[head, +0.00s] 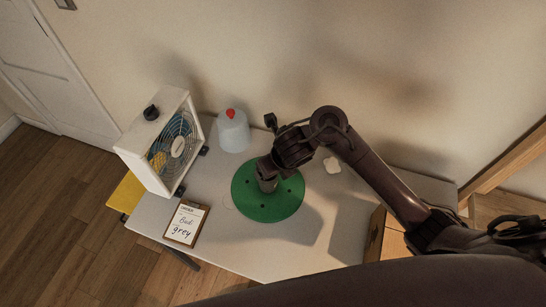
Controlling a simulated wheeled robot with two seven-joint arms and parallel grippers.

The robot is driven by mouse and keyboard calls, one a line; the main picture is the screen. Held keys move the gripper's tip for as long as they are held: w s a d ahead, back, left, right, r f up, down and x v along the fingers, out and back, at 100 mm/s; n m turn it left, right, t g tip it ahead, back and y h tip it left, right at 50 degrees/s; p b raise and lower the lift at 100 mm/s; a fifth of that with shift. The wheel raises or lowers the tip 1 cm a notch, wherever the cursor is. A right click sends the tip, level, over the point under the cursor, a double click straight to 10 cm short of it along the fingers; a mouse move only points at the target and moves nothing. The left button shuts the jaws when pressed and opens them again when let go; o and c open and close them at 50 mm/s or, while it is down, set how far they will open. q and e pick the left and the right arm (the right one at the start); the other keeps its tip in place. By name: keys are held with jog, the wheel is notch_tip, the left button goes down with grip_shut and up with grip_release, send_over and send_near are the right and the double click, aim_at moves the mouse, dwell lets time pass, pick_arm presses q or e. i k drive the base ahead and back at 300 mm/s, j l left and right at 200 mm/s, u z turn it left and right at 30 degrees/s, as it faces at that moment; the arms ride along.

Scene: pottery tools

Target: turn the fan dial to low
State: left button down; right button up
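The white box fan (146,152) stands at the left end of the table, its grille with blue and yellow showing inside facing right. A black dial (151,112) sits on its top; its pointer setting is too small to read. My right arm comes in from the right, and my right gripper (267,183) points down over the green disc (266,208), well to the right of the fan and apart from the dial. Its fingers are too small and dark to tell open from shut. My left gripper is not in view.
A pale table (320,247) carries a pale blue jug with a red cap (233,131) at the back and a clipboard reading "Bud grey" (187,222) in front of the fan. The wall is close behind.

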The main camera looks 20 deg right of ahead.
aim_at(151, 114)
jog(key=k+j, duration=0.85)
